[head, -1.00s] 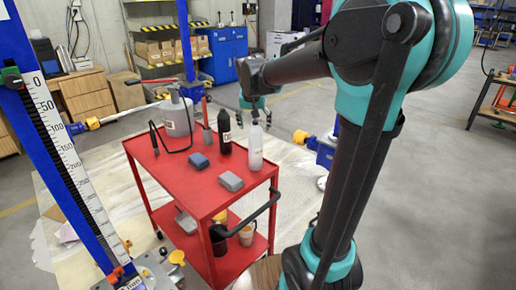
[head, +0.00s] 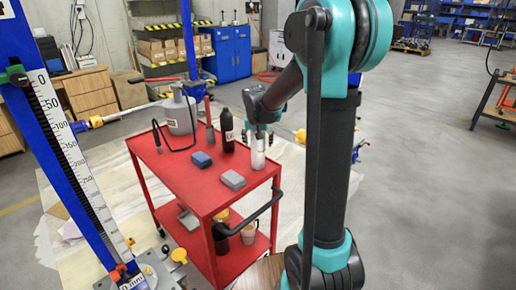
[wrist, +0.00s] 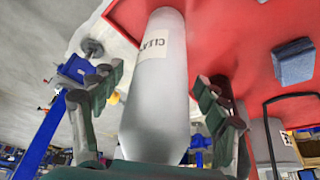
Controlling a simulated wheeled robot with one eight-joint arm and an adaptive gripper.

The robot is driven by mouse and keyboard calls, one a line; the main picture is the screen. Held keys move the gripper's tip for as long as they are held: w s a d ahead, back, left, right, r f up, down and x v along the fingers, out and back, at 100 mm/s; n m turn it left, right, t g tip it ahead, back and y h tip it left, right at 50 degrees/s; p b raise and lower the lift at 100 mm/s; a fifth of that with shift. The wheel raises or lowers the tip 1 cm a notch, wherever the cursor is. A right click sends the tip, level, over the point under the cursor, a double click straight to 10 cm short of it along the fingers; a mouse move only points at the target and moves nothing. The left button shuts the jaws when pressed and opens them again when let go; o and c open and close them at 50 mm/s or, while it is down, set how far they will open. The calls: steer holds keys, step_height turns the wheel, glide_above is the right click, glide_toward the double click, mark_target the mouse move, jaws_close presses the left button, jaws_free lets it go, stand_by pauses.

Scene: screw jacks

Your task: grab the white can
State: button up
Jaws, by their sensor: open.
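The white can (head: 258,154) stands upright near the right edge of the red cart's top (head: 181,184). It is a pale bottle-like can with a label. In the wrist view the can (wrist: 158,90) fills the middle, between the two fingers. My gripper (wrist: 158,100) is open, with one finger on each side of the can and a visible gap to it. In the head view my gripper (head: 259,136) is at the upper part of the can, and its fingers are small and partly unclear.
A blue post with a scale (head: 72,165) stands at left. Open floor lies to the right.

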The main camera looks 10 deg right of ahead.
steer(key=shift+f, duration=0.1)
steer(key=c, duration=1.6)
